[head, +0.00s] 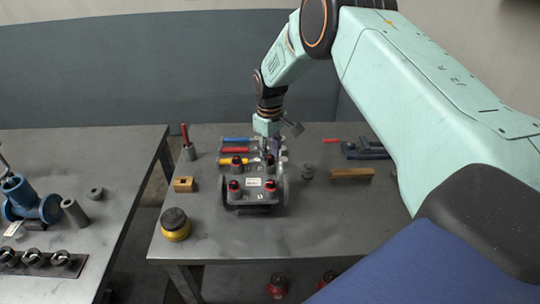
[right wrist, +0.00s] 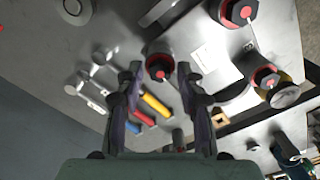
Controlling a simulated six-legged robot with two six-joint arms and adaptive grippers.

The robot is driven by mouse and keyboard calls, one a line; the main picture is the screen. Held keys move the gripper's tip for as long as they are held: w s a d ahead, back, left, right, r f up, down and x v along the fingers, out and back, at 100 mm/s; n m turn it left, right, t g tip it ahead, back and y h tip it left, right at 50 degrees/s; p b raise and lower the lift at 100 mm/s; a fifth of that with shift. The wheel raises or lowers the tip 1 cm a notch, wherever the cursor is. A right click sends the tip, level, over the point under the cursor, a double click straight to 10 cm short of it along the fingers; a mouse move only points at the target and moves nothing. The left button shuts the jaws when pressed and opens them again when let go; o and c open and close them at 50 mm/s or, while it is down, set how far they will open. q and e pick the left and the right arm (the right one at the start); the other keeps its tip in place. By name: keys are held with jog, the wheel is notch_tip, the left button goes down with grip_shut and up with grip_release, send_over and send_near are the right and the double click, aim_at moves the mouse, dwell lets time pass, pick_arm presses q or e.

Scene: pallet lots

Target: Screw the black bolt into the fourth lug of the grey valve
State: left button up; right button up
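The grey valve (head: 258,196) stands on the middle table, with round dark flanges at its sides. Several black pieces with red tops stand on it, one at its front left (head: 234,186). My right gripper (head: 268,148) points down over the back right of the valve. In the right wrist view its fingers (right wrist: 160,78) are apart, on either side of one black, red-centred bolt-like piece (right wrist: 160,67). Small gaps seem to show beside that piece, so I see no grip on it. I cannot tell which lug is the fourth. My left gripper is not in view.
Coloured-handled tools (head: 233,151) lie behind the valve. A yellow-and-black can (head: 175,224), a small wooden block (head: 184,185) and a wooden bar (head: 352,174) stand around it. A blue valve (head: 30,202) is on the left table. The front right of the middle table is clear.

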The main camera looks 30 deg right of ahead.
jog(key=n+b, duration=0.1)
jog(key=n, duration=0.6)
jog(key=shift+f+b, duration=0.1)
jog(key=shift+b, duration=0.25)
jog(key=n+b, duration=0.1)
jog(key=n, duration=0.5)
grip_shut()
